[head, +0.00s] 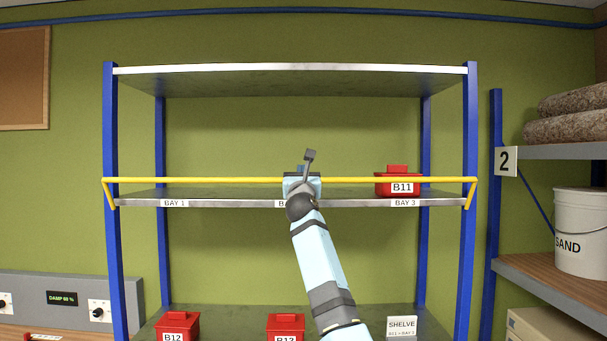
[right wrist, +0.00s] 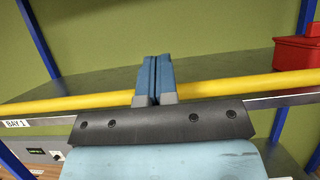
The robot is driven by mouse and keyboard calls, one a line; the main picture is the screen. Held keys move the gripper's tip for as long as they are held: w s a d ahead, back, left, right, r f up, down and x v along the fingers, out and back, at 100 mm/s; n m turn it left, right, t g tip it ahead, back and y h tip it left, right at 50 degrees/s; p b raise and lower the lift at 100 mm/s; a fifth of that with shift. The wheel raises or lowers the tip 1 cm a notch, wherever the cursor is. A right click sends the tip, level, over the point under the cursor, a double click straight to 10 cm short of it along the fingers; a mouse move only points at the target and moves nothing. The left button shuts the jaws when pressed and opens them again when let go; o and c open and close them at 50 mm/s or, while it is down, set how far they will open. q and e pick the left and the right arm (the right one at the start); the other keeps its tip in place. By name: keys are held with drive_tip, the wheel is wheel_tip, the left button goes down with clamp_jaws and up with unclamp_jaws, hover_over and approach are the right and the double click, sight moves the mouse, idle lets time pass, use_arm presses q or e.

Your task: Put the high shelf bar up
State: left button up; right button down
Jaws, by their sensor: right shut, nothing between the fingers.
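The yellow bar (head: 220,180) runs level across the front of the blue-posted rack, a little above the middle shelf's front edge. Its bent ends slope down to the posts near the shelf's ends. My right gripper (head: 309,156) is at the middle of the bar, its arm reaching up from below. In the right wrist view its two blue fingers (right wrist: 155,70) are shut together and empty. They cross in front of the bar (right wrist: 240,86) and hide a short piece of it; I cannot tell whether they touch it. My left gripper is not in view.
A red bin B11 (head: 398,184) stands on the middle shelf (head: 230,197) at bay 3, behind the bar. Bay 1 looks clear.

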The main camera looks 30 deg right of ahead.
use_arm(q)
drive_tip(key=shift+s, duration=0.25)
use_arm(e)
drive_tip(key=shift+w, duration=0.25)
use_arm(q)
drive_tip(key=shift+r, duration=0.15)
use_arm(e)
drive_tip(key=shift+w+d+y, duration=0.15)
drive_tip(key=shift+y, duration=0.25)
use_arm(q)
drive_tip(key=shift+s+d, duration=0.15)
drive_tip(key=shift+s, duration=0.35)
use_arm(e)
drive_tip(key=shift+w+d+r+g+y, duration=0.15)
drive_tip(key=shift+g+y, duration=0.15)
drive_tip(key=shift+g, duration=0.4)
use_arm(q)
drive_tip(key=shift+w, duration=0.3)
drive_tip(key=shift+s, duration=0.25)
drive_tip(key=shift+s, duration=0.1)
